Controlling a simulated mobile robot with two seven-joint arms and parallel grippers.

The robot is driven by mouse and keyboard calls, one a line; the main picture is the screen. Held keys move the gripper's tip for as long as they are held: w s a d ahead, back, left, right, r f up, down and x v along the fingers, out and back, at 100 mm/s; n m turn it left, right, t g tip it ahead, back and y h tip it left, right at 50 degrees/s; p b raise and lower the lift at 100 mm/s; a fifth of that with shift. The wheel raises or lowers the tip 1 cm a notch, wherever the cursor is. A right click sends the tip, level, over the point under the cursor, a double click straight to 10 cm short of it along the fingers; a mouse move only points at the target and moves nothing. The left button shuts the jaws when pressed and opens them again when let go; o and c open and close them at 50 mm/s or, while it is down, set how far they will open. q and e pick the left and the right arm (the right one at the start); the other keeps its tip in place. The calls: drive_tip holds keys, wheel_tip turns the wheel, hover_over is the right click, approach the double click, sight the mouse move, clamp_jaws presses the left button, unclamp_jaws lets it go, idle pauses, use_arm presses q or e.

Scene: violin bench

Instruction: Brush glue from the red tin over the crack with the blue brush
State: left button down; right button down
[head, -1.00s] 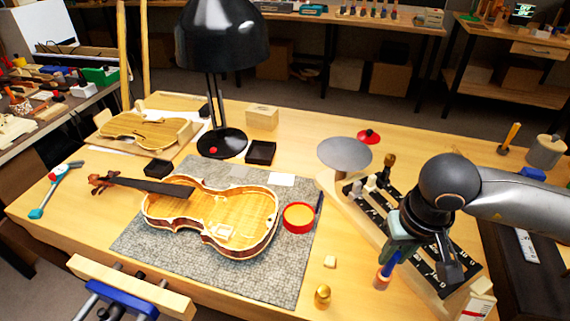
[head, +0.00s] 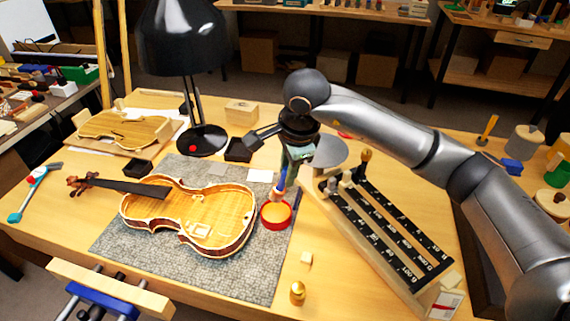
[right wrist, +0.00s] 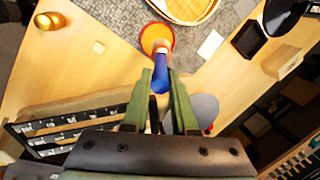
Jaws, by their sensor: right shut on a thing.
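The red tin (head: 275,222) of orange glue stands at the right edge of the grey mat. The open violin body (head: 190,215) lies on the mat to its left. The crack is too small to make out. My right gripper (head: 287,172) is shut on the blue brush (right wrist: 160,68), which points down over the tin. The bristle end is at the tin's opening; I cannot tell whether it touches the glue. The tin also shows in the right wrist view (right wrist: 168,31), just beyond the brush. My left gripper is not in view.
A black lamp (head: 200,140) stands behind the mat. A rack with black labelled strips (head: 385,235) lies to the right, near a grey disc (head: 330,153). A brass weight (head: 297,293) and a small pale block (head: 306,258) sit in front.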

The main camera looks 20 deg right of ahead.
drive_tip(key=shift+w+m, duration=0.45)
drive_tip(key=shift+m, duration=0.55)
drive_tip(key=shift+f+b, duration=1.5)
drive_tip(key=shift+f, duration=1.4)
drive_tip(key=shift+f+b, duration=0.25)
drive_tip(key=shift+b, duration=0.1)
drive_tip(key=shift+f+b, duration=0.35)
drive_tip(key=shift+f, duration=0.05)
drive_tip(key=shift+s+f, duration=0.1)
drive_tip(key=shift+f, duration=0.05)
